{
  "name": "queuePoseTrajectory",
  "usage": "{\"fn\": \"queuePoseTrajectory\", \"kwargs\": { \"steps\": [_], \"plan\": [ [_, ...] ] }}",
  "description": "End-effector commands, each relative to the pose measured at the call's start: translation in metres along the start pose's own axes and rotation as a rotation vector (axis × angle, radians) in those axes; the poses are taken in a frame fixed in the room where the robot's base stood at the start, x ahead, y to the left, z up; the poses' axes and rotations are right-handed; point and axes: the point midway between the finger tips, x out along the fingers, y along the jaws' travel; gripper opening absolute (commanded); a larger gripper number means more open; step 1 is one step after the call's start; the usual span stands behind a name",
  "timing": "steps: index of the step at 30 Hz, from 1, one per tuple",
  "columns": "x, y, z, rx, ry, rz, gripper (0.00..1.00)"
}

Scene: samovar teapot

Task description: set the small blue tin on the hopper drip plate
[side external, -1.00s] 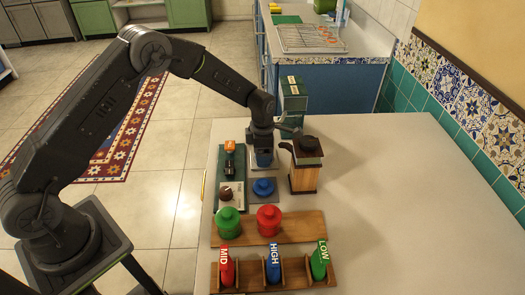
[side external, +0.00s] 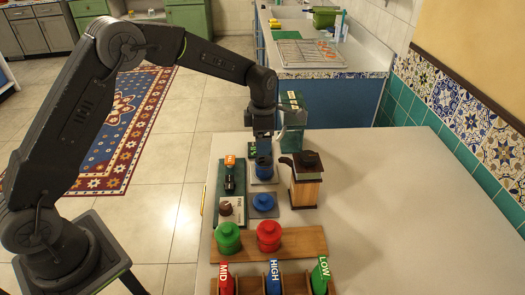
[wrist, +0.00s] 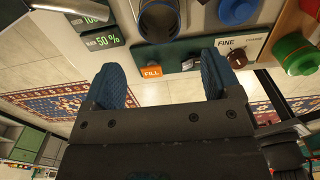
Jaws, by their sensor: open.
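The small blue tin (side external: 264,171) stands upright on the pale drip plate (side external: 263,181). In the wrist view the tin (wrist: 160,20) shows its round, open-looking top near the upper edge. A blue knobbed lid (side external: 263,202) lies apart from it on a grey pad, and also shows in the wrist view (wrist: 237,10). My gripper (side external: 263,151) is above the tin in the side view. In the wrist view my gripper (wrist: 162,80) has its two blue fingers wide apart with nothing held between them.
The orange FILL part (side external: 230,160) and FINE dial (side external: 226,207) are left. The right tabletop is clear.

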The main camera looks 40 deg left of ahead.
Motion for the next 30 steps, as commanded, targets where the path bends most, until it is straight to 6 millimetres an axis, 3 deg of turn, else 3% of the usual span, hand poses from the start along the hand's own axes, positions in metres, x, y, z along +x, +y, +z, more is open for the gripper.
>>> {"fn": "queuePoseTrajectory", "kwargs": {
  "steps": [11,14,17,24,30],
  "plan": [
    [-0.019,-0.001,-0.001,0.018,-0.004,0.004,0.83],
    [-0.039,-0.007,-0.008,0.11,-0.02,0.021,0.83],
    [-0.073,-0.019,-0.023,0.295,-0.044,0.057,0.83],
    [-0.153,-0.073,-0.082,0.895,-0.07,0.192,0.83],
    [-0.188,-0.125,-0.138,1.398,-0.029,0.329,0.83]
  ]
}}
